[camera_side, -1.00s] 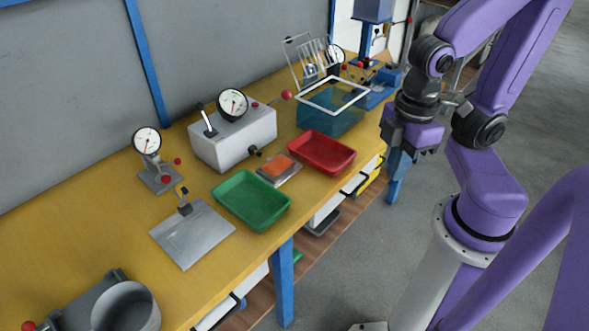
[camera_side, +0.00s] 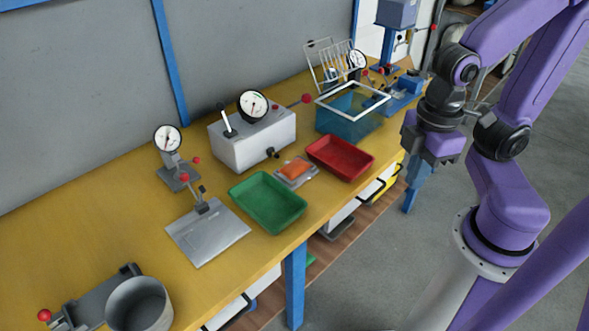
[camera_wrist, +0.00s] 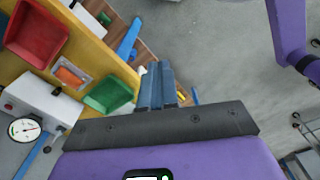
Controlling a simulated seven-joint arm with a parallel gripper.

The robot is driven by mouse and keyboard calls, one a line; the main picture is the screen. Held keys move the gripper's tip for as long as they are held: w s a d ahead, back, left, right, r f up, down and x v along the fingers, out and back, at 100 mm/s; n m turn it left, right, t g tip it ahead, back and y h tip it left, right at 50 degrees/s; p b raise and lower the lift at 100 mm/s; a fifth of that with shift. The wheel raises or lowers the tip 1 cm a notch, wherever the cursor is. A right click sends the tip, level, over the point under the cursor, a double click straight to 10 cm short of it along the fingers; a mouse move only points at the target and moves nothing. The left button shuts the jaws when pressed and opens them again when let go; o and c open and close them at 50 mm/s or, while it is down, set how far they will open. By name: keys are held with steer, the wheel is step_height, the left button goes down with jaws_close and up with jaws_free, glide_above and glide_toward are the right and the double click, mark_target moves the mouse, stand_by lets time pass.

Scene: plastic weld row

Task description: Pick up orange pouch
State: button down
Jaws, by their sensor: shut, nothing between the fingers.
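The orange pouch (camera_side: 296,168) lies on a small silver-grey plate (camera_side: 307,180) on the yellow bench, between the green tray and the red tray. In the wrist view the pouch (camera_wrist: 68,76) shows at the left. My gripper (camera_wrist: 158,84) points down with its blue-grey fingers together and empty. In the side view my purple gripper (camera_side: 437,148) is off the front edge of the bench, right of the red tray and well apart from the pouch.
A green tray (camera_side: 267,203) and a red tray (camera_side: 341,158) flank the pouch closely. Behind stands a grey box with a gauge (camera_side: 252,140); a teal open bin (camera_side: 347,122) is beyond the red tray. A metal plate fixture (camera_side: 208,234) is nearer. Clear floor lies in front of the bench.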

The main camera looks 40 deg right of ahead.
jaws_free()
steer(key=n, duration=0.5)
glide_above(294, 163)
step_height(294, 163, down, 6)
step_height(294, 163, down, 17)
steer(key=shift+r, duration=0.1)
